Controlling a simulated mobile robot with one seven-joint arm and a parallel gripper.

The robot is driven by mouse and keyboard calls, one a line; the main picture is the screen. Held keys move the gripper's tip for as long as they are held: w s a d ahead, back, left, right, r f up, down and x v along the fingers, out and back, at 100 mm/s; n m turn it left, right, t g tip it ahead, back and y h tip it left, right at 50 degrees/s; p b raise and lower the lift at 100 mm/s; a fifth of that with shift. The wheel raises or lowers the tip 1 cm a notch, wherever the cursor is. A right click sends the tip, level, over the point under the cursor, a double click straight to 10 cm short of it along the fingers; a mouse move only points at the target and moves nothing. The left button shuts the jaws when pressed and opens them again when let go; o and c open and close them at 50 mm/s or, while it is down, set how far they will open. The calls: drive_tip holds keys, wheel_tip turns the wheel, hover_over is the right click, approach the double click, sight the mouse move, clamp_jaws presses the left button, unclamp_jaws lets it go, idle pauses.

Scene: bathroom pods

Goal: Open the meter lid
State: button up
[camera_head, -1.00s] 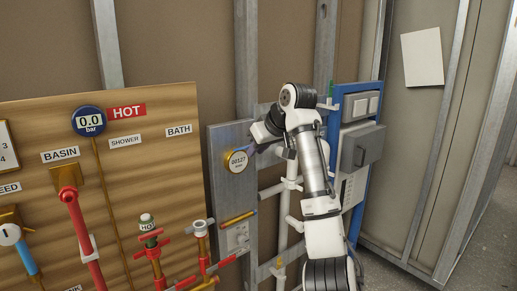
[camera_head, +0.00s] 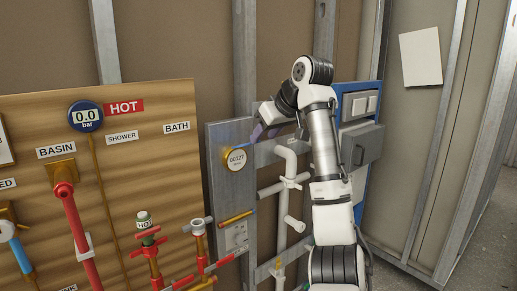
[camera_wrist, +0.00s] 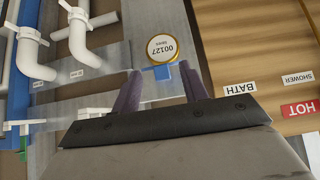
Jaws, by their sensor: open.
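The meter (camera_head: 236,158) is a round dial with a brass rim and the reading 00127, mounted on a grey panel. Its face is uncovered. In the wrist view the meter (camera_wrist: 163,47) lies just beyond the fingertips, with a small blue piece (camera_wrist: 160,72) at its edge. This piece looks like the lid, swung off the face; its exact angle is unclear. My gripper (camera_head: 262,133) is above and to the right of the meter in the head view. In the wrist view its two purple fingers (camera_wrist: 161,80) are apart, with nothing visibly clamped between them.
White pipes (camera_head: 290,185) run right of the meter, below my arm. A grey box (camera_head: 362,145) on a blue frame stands further right. The wooden board (camera_head: 130,180) at left carries red pipes, valves and a blue pressure gauge (camera_head: 86,117).

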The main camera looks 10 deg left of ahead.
drive_tip(key=b+v, duration=0.1)
drive_tip(key=v, duration=0.6)
drive_tip(key=shift+s+d+r, duration=0.15)
drive_tip(key=shift+r, duration=0.1)
